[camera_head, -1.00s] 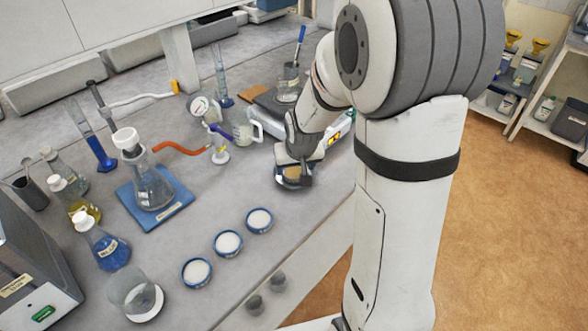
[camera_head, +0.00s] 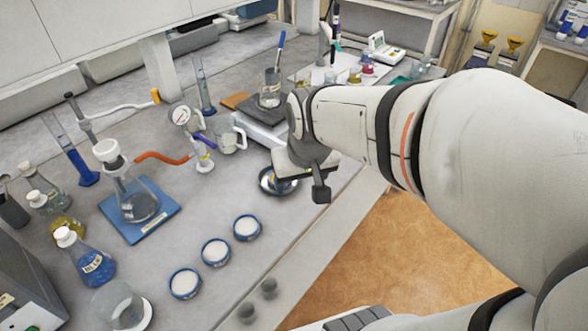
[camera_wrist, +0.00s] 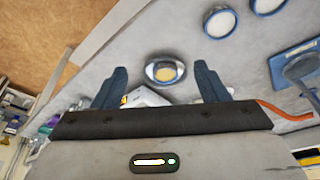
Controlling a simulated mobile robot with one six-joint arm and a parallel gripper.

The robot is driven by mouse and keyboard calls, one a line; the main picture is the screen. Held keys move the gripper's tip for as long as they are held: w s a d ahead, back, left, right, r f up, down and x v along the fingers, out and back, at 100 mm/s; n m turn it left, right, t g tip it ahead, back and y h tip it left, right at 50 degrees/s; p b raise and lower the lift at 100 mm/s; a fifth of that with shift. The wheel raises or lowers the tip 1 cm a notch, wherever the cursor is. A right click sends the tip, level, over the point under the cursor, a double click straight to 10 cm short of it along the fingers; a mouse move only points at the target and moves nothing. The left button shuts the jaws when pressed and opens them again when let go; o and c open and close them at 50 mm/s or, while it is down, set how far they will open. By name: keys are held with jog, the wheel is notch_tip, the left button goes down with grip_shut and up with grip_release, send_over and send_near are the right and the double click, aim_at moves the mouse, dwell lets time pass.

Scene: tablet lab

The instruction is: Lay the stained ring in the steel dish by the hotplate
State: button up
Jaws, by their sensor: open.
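The steel dish (camera_head: 278,181) sits on the bench near its front edge, beside a white appliance (camera_head: 262,130) that looks like the hotplate. In the wrist view the dish (camera_wrist: 150,72) shows between my fingers, with a round yellow-tan disc (camera_wrist: 166,73) inside it. This looks like the stained ring, though its ring shape is not clear. My gripper (camera_head: 302,182) is over the dish's right side in the head view and partly hides it. Its two fingers (camera_wrist: 161,80) are wide apart with nothing between them in the wrist view.
Three blue-rimmed dishes with white contents (camera_head: 216,251) stand in a row to the left. A filter flask (camera_head: 137,204) stands on a blue mat (camera_head: 165,222), with an orange hose (camera_head: 163,157). A beaker (camera_head: 270,92) stands behind. The bench's front edge is close.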

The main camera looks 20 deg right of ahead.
jog(key=s, duration=0.6)
jog(key=shift+s+g, duration=0.25)
jog(key=shift+g, duration=0.05)
